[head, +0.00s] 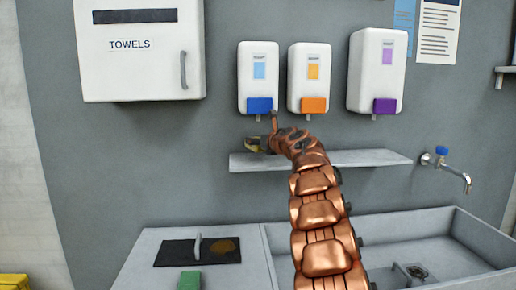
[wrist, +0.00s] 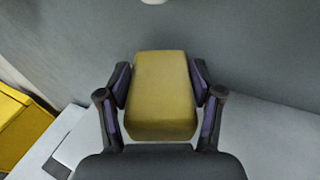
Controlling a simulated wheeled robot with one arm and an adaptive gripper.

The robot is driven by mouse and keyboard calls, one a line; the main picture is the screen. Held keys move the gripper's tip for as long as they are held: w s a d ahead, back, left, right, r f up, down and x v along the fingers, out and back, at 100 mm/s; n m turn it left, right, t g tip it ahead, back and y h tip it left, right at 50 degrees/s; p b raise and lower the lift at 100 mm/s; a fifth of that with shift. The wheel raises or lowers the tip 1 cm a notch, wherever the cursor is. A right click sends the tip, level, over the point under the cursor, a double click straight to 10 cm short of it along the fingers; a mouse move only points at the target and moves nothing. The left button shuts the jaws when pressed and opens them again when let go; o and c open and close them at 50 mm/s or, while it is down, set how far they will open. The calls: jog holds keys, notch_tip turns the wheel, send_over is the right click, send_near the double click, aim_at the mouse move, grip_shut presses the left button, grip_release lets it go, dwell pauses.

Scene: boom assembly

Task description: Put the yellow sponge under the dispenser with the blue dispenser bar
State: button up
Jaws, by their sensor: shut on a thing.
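The yellow sponge (wrist: 162,92) is held between the two fingers of my gripper (wrist: 162,95) in the wrist view. In the head view, a small part of the sponge (head: 253,148) shows at the end of my copper-coloured arm, below the dispenser with the blue bar (head: 259,105). My gripper (head: 258,144) is near the left end of the shelf, and it is mostly hidden by the arm. Whether the sponge touches the shelf cannot be told. A pale nozzle (wrist: 153,1) shows at the top edge of the wrist view.
Dispensers with an orange bar (head: 314,105) and a purple bar (head: 384,106) hang to the right. The narrow shelf (head: 372,158) runs beneath them. A towel cabinet (head: 140,60) is at upper left. A tap (head: 455,173) and sink (head: 440,255) are at right. A green block (head: 189,280) lies on the counter.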

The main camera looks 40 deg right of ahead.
aim_at(258, 148)
jog(key=shift+f+b, duration=0.45)
jog(key=shift+f, duration=1.15)
jog(key=shift+f, duration=0.15)
jog(key=o, duration=1.1)
jog(key=shift+s, duration=0.2)
jog(key=shift+s+a+b, duration=0.15)
jog(key=shift+s+b, duration=0.45)
jog(key=shift+r+b+v, duration=0.1)
jog(key=shift+b+v, duration=0.85)
jog(key=shift+v, duration=1.7)
jog(key=shift+r+b+v, duration=0.15)
jog(key=shift+b+v, duration=0.8)
jog(key=shift+v, duration=1.65)
